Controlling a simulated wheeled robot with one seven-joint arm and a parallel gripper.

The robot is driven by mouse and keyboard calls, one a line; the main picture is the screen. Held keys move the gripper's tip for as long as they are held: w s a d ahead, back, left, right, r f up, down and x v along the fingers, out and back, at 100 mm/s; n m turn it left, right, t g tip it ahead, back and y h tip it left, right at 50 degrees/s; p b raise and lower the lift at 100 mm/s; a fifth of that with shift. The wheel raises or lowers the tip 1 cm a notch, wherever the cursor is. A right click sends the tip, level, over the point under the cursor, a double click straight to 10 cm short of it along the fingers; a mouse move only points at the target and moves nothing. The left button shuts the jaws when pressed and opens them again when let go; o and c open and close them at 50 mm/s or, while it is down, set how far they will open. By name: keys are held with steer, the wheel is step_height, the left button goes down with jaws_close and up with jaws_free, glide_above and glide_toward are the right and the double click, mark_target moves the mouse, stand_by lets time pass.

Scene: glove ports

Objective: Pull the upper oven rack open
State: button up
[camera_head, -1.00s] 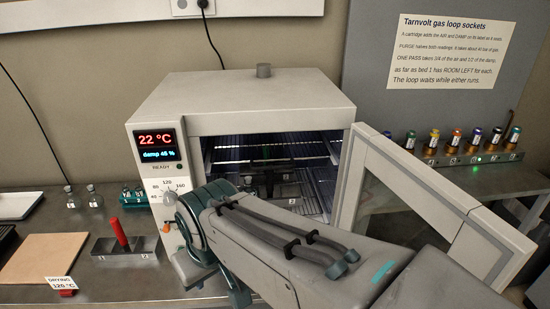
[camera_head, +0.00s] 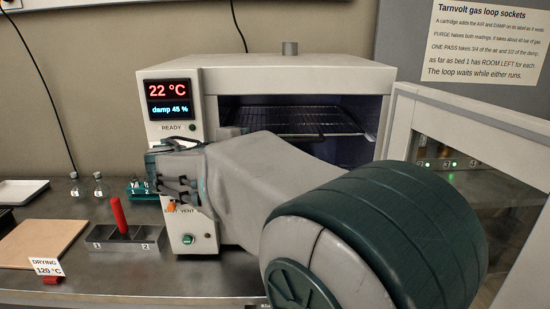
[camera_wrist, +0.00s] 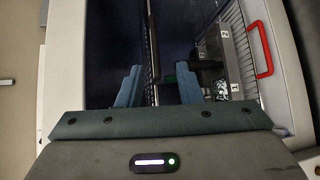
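The upper rack (camera_head: 290,122) is a dark wire shelf inside the open oven (camera_head: 290,80) in the head view. In the wrist view, which is turned on its side, a thin rack edge (camera_wrist: 153,45) runs between my two fingers. My gripper (camera_wrist: 159,85) is open, its blue fingers apart on either side of that edge, with no clear contact visible. In the head view my arm hides the gripper and the lower part of the oven opening. A lower rack (camera_wrist: 242,60) with a red handle (camera_wrist: 268,50) shows at the right of the wrist view.
The oven door (camera_head: 470,150) stands open at the right, close to my arm. A rack with a red tube (camera_head: 120,225) and a tan board (camera_head: 38,240) lie on the bench at left.

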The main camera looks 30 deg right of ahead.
mark_target(299, 141)
steer(key=x, duration=0.9)
steer(key=r+x, duration=0.1)
steer(key=x, duration=0.4)
steer(key=shift+w+p, duration=0.25)
steer(key=shift+p, duration=0.1)
steer(key=shift+f, duration=0.1)
jaws_close()
